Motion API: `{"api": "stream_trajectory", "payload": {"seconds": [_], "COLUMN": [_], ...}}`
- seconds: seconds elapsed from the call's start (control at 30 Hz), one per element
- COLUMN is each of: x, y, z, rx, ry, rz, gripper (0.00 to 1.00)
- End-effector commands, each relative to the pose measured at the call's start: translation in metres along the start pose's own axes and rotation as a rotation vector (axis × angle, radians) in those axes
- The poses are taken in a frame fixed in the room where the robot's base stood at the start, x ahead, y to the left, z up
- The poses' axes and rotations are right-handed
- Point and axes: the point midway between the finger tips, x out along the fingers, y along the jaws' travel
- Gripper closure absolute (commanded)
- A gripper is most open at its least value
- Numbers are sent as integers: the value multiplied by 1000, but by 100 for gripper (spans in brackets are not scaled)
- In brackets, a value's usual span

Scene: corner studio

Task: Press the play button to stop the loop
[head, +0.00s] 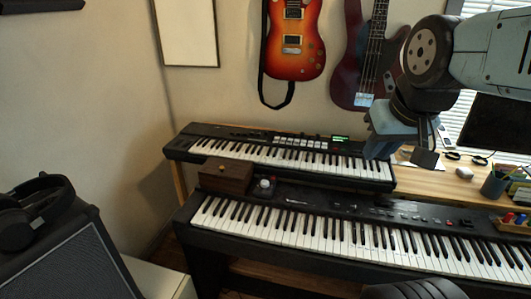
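The upper keyboard (300,152) stands behind the lower, longer keyboard (340,232). Its panel has pale pads (298,142) and a lit green display (341,139). A small dark device with a white round top (265,184) sits on the lower keyboard, beside a brown wooden box (226,176) with a gold knob. I cannot make out which control is the play button. My gripper (400,150) hangs at the upper right, in front of the upper keyboard's right end and partly covering it. Its fingers are seen at an angle, so their opening is unclear.
A red sunburst guitar (292,38) and a dark red bass (368,62) hang on the wall. The wooden desk (443,184) at right holds a pen cup (494,184) and a monitor (500,122). An amplifier (70,255) with headphones (35,210) stands at left.

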Motion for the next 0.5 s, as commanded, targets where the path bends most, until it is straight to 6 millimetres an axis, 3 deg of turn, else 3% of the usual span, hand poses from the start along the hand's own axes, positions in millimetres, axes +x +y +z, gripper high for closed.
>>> {"api": "stream_trajectory", "payload": {"seconds": [0.2, 0.5], "x": [0, 0], "y": [0, 0], "z": [0, 0], "rx": [0, 0], "ry": [0, 0], "rz": [0, 0], "gripper": [100, 100]}}
